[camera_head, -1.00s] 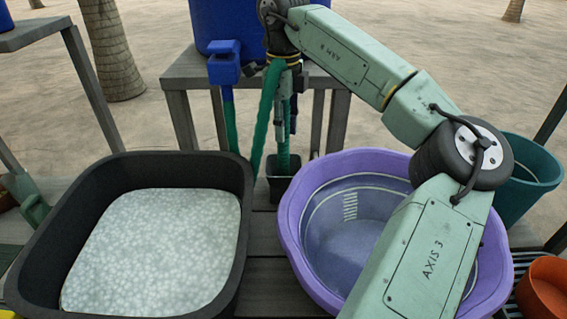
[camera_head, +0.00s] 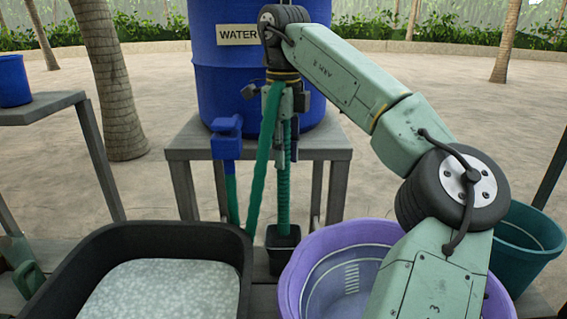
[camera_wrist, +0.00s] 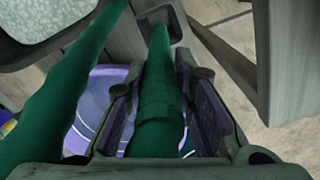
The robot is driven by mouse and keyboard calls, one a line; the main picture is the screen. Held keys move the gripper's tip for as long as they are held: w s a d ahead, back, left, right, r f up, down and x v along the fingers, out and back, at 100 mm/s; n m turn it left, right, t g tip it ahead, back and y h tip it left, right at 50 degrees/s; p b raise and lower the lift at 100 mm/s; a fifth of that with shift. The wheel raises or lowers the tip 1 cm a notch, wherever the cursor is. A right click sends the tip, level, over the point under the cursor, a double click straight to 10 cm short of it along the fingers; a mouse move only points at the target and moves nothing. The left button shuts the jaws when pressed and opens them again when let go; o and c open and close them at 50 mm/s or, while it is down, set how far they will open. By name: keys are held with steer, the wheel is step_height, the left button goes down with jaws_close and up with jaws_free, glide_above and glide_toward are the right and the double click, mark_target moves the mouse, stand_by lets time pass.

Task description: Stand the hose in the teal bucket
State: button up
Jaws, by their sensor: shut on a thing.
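The green hose (camera_head: 284,190) runs from a blue tap (camera_head: 227,136), loops down and up to my gripper (camera_head: 284,105), then hangs upright below it. My gripper is shut on the hose; in the wrist view, the hose (camera_wrist: 158,100) lies between both fingers. Its lower end is at the mouth of a small dark square pot (camera_head: 283,258); I cannot tell how far inside. The teal bucket (camera_head: 527,240) stands at the far right, behind my elbow, partly hidden and apart from the hose.
A purple basin (camera_head: 310,240) stands between the dark pot and the bucket, partly behind my arm. A black tray (camera_head: 120,235) with a pale filling is at left. A blue water barrel (camera_head: 215,80) stands on a grey table (camera_head: 190,150) behind.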

step_height(320, 180, up, 7)
steer(key=p, duration=0.7)
step_height(320, 180, up, 2)
steer(key=shift+p, duration=0.5)
stand_by(0.5)
